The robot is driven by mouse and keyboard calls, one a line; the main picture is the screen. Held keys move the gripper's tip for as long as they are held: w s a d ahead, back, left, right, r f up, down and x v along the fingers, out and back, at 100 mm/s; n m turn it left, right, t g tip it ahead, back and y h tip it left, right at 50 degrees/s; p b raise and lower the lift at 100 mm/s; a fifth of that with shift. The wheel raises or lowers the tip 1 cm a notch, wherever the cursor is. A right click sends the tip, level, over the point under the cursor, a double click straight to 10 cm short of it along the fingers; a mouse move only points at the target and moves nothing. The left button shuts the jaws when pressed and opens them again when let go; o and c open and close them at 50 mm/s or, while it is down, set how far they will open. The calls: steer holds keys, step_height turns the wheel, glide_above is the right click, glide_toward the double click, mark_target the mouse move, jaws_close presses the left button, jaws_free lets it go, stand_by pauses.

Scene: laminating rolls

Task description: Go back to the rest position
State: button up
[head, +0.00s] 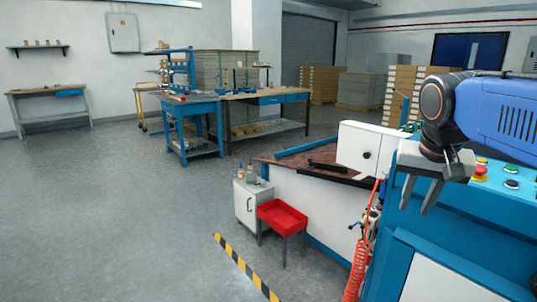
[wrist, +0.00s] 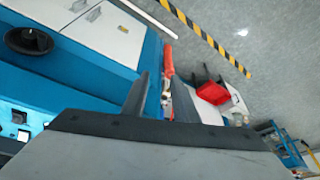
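My gripper (head: 420,196) hangs from my blue arm at the right of the head view, its two grey fingers pointing down with a gap between them. It is open and holds nothing. It is in front of the blue machine housing (head: 402,268), and I cannot tell how far it is from it. In the wrist view my gripper (wrist: 162,100) shows its two dark fingers apart, with the orange coiled hose and floor beyond.
An orange coiled hose (head: 357,262) hangs beside the machine. A red tray (head: 282,215) and a white cabinet (head: 251,203) stand left of it. A control panel with buttons (head: 480,172) lies close to my gripper. Workbenches (head: 262,97) stand farther back. The grey floor at left is clear.

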steer(key=s+a+f+n, duration=0.1)
steer(key=s+f+n, duration=0.1)
steer(key=s+f, duration=0.4)
steer(key=s+a+f+n+y, duration=0.1)
steer(key=s+a+f+n, duration=0.1)
steer(key=s+f, duration=0.5)
step_height(320, 180, down, 5)
steer(key=shift+s+a+r+n+t+y, duration=0.15)
steer(key=shift+a+n+t+y, duration=0.2)
steer(key=shift+n, duration=0.25)
